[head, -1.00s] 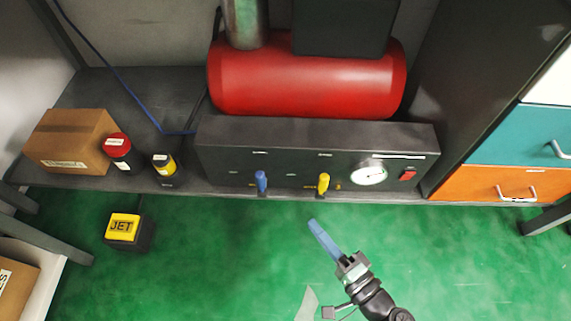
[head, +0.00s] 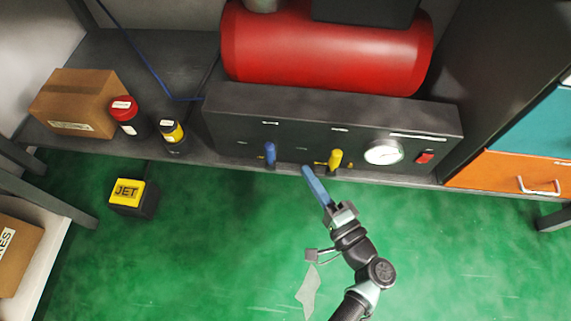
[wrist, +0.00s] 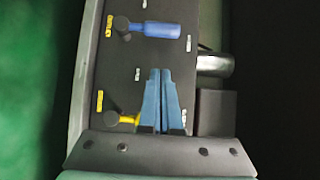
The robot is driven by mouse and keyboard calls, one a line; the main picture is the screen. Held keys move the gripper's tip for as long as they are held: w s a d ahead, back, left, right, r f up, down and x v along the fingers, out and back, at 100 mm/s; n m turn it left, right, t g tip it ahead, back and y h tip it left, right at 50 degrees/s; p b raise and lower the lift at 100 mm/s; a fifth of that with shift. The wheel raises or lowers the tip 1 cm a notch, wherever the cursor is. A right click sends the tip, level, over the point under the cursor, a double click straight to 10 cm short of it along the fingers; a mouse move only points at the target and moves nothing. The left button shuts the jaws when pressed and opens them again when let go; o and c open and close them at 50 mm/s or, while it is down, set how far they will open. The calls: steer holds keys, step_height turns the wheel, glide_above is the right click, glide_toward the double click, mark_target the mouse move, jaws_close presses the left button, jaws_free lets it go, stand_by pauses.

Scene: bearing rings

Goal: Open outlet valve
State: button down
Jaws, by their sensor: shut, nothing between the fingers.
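Two valve handles stick out from the front of the black panel (head: 290,125) under the red tank: a blue one (head: 269,153) on the left and a yellow one (head: 335,159) on the right. Their labels are too small to read, so I cannot tell which is the outlet. My gripper (head: 307,171) is shut and empty, its blue fingers near the panel between the two handles. In the wrist view the fingers (wrist: 161,72) lie beside the yellow valve (wrist: 127,119), hiding part of it; contact is unclear. The blue handle (wrist: 155,30) shows whole, clear of the fingers.
A white gauge (head: 384,152) and a red switch (head: 424,157) are right of the yellow handle. A red tank (head: 325,50) lies above the panel. A cardboard box (head: 78,105) and two bottles stand left on the shelf. A yellow-black JET box (head: 133,197) is on the green floor.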

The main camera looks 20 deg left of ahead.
mark_target(270, 158)
steer(key=w+a+b, duration=0.1)
steer(key=a+b, duration=0.1)
steer(key=a, duration=0.4)
steer(key=shift+w+a, duration=0.15)
steer(key=shift+w, duration=0.05)
steer(key=shift+r, duration=0.1)
steer(key=shift+s+a+r+n+g+h+p, duration=0.1)
steer(key=shift+a+n+g+h+p, duration=0.3)
steer(key=shift+n, duration=0.3)
